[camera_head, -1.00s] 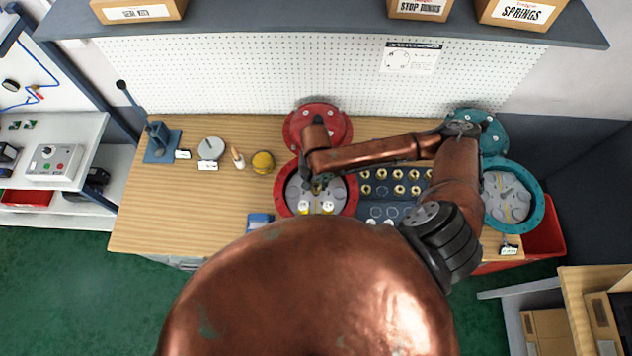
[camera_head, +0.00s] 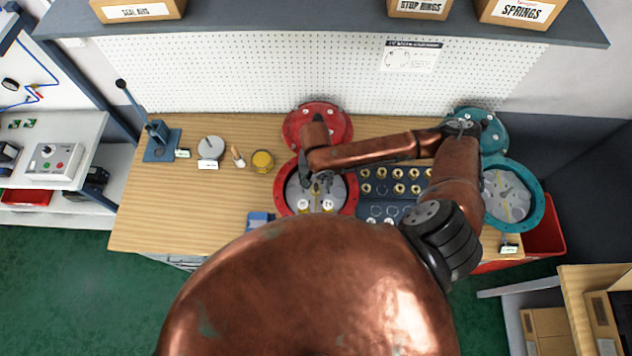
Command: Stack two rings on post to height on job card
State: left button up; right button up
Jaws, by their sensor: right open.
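The red positioner housing (camera_head: 281,190) stands open on the bench, with a grey inside and two pale round parts low in it. My right gripper (camera_head: 320,186) is over this housing, pointing down, open. Its fingertips are small and dark here; the post under them is hidden or too small to tell. Several brass-coloured rings (camera_head: 398,173) sit in rows on the dark tray (camera_head: 382,209) to the right, partly behind my right arm. The job card (camera_head: 410,57) hangs on the pegboard; its text is too small to read. My left gripper is not in view.
A teal housing (camera_head: 538,206) stands at the right, and a red lid (camera_head: 318,124) lies behind the red housing. A lever press (camera_head: 160,142), grey disc (camera_head: 210,148) and yellow tin (camera_head: 262,161) stand at the left.

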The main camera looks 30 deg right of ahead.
notch_tip(320, 180, up, 11)
jog(key=shift+r, duration=0.2)
dwell(0.7)
